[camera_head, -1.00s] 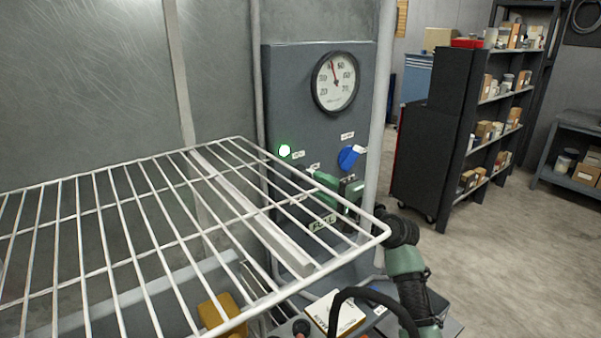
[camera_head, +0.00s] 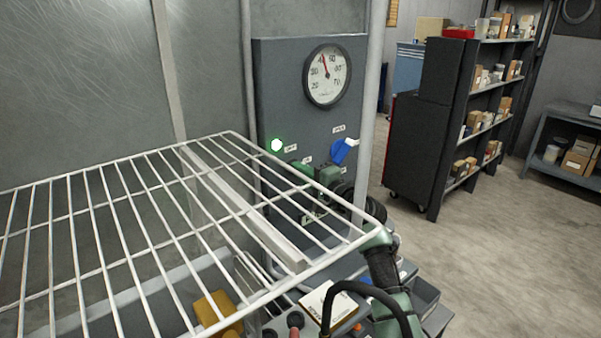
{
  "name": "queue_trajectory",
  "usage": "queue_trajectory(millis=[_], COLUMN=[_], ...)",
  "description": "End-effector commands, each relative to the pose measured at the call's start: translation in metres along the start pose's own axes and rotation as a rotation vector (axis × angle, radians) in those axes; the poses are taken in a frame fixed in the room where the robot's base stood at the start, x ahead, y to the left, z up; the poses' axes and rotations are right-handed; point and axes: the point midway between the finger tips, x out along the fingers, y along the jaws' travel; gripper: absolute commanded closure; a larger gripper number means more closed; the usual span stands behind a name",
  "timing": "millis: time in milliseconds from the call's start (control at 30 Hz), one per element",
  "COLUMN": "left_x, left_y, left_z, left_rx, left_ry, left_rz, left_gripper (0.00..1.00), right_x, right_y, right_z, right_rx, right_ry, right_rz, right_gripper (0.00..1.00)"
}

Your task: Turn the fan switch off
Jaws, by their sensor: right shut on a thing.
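A grey control panel (camera_head: 285,85) stands behind the wire rack. My right gripper (camera_head: 308,175) reaches round the rack's right corner to the lower part of this panel, below a small label. It is shut on what seems to be the fan switch, which its green fingers and the rack wires hide. The switch's position cannot be made out. My left gripper is not in view.
A blue lever (camera_head: 344,151) sits on the panel just right of and above my gripper, under a dial gauge (camera_head: 327,76). The white wire rack (camera_head: 110,165) and a pale post (camera_head: 371,110) stand close to my arm. Open floor lies at right.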

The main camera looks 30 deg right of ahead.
Motion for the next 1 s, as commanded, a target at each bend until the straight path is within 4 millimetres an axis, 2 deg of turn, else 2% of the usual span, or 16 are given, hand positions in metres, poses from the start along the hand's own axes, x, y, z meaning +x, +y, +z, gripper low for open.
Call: queue_trajectory(millis=[367, 1000], left_x=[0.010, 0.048], left_y=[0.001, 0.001], left_z=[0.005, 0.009], left_rx=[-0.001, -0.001], left_ry=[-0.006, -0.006], left_rz=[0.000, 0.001], left_gripper=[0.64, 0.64], right_x=[0.000, 0.000], right_y=[0.003, 0.004], right_z=[0.000, -0.001], right_rx=[-0.103, -0.676], right_ry=[-0.001, -0.001], right_rz=[0.002, 0.004], right_gripper=[1.00, 1.00])
